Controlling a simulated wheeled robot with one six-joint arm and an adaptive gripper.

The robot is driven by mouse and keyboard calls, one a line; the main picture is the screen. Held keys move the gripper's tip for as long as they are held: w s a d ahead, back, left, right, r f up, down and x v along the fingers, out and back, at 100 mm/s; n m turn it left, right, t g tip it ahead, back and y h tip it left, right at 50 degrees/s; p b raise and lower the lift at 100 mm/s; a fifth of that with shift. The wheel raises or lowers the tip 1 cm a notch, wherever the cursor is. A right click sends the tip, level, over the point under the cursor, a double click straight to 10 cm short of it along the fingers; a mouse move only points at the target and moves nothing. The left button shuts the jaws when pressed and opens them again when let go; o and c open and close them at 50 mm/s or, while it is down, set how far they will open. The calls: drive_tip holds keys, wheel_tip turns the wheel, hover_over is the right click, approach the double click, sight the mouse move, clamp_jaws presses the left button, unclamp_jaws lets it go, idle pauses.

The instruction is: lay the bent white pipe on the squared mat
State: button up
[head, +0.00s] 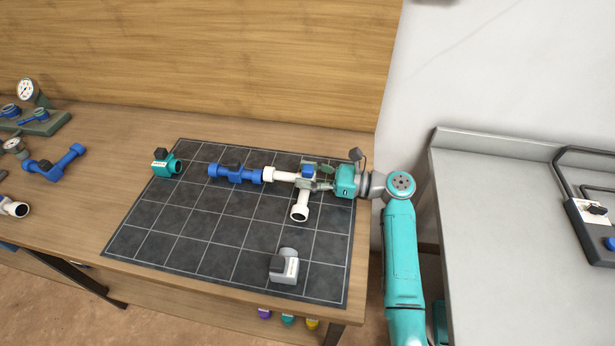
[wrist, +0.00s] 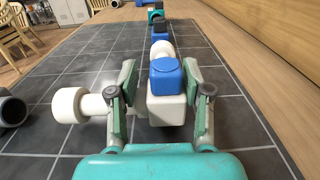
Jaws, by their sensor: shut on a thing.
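The bent white pipe (head: 300,211) has a blue square block at its corner, one arm towards the front and one to the left. My gripper (head: 317,178) is shut on its corner. In the wrist view the pipe (wrist: 72,105) sits between both fingers (wrist: 160,100), with the blue block on top. The squared mat (head: 190,232) is dark with pale lines and lies under the pipe; I cannot tell whether the pipe touches it. The pipe's left end lines up with a blue valve piece (head: 236,174); whether they touch is unclear.
A teal fitting (head: 166,164) stands at the mat's back left, a grey-white fitting (head: 285,267) near its front. Another blue piece (head: 55,162), a white fitting (head: 13,208) and a gauge (head: 26,89) lie left of the mat. The mat's middle left is clear. A wooden panel rises behind.

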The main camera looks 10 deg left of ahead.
drive_tip(key=shift+f, duration=0.55)
drive_tip(key=shift+f, duration=0.1)
drive_tip(key=o, duration=1.4)
drive_tip(key=shift+d, duration=0.35)
drive_tip(key=shift+s+d, duration=0.15)
drive_tip(key=shift+d, duration=1.55)
drive_tip(key=shift+s+d, duration=0.1)
drive_tip(key=shift+d, duration=1.6)
